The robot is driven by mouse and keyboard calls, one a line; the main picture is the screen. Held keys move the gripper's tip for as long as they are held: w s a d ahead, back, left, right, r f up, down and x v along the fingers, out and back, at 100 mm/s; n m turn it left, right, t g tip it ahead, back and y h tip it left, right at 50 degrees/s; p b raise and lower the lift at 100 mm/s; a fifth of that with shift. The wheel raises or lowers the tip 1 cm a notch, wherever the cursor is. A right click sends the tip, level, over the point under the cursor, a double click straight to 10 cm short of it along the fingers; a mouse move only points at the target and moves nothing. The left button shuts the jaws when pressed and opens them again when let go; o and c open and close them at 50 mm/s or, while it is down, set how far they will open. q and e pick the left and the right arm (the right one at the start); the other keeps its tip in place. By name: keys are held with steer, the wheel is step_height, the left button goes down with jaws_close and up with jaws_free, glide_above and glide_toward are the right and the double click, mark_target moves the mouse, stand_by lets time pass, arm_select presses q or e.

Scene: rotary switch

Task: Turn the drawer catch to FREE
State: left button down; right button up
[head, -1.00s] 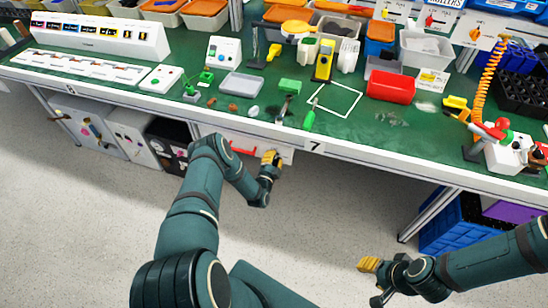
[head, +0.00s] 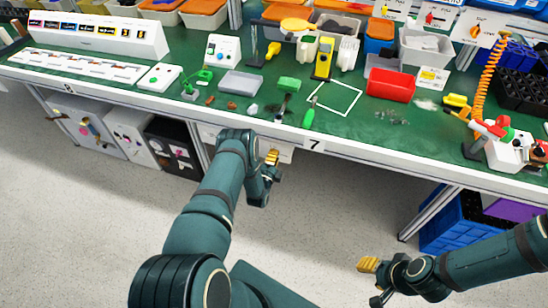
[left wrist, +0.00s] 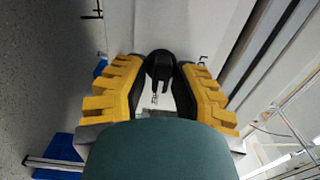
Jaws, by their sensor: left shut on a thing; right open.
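The drawer catch is a black rotary knob (left wrist: 159,64) on a pale panel (left wrist: 172,25) in the left wrist view. My left gripper (left wrist: 160,80) has its yellow fingers on both sides of the knob and is shut on it. In the head view my left gripper (head: 271,158) is at the white drawer front (head: 286,153) under the bench edge; the knob is hidden there. No FREE marking is readable. My right gripper (head: 368,265) is open and empty, out over the floor at lower right.
The green workbench (head: 410,150) with tools, bins and a red box (head: 390,85) lies above the left gripper. A blue crate (head: 455,225) stands under the bench at right. The floor between the arms is clear.

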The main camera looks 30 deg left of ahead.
arm_select(q)
steer(key=shift+w+r, duration=0.15)
steer(key=shift+r, duration=0.05)
steer(key=c, duration=1)
jaws_free()
steer(key=shift+f, duration=0.15)
steer(key=shift+s, duration=0.3)
steer(key=v, duration=1.1)
steer(key=shift+s, duration=0.25)
